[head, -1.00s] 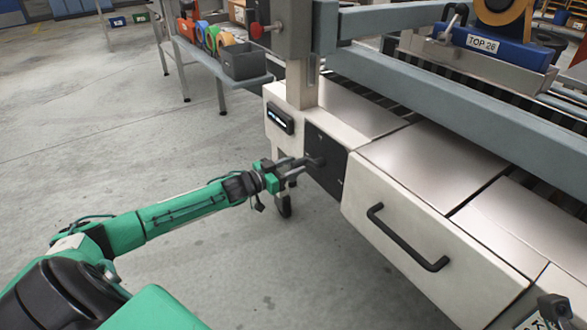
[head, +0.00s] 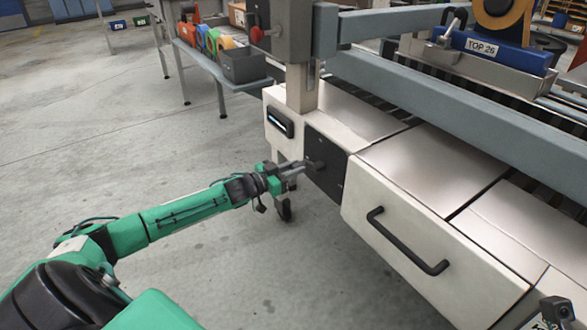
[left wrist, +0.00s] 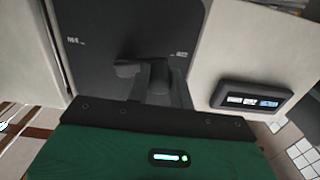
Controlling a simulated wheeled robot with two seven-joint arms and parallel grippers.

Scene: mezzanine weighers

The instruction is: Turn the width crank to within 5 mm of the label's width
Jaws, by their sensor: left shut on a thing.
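The width crank (head: 317,165) is a small dark handle on a black panel (head: 328,184) at the machine's near left end. My left gripper (head: 297,170) reaches it from the left and is shut on the crank's handle. In the left wrist view the dark crank arm (left wrist: 130,69) runs to the grip between my fingers (left wrist: 158,85), which partly hide it. A small display (head: 280,122) sits on the cream housing left of the panel. It also shows in the left wrist view (left wrist: 252,101), lit, but its figures are too small to read.
A cream drawer front with a black bar handle (head: 408,240) lies right of the panel. A grey rail (head: 440,105) runs above the machine. A side table with a dark bin (head: 243,65) stands behind. The floor at left is clear.

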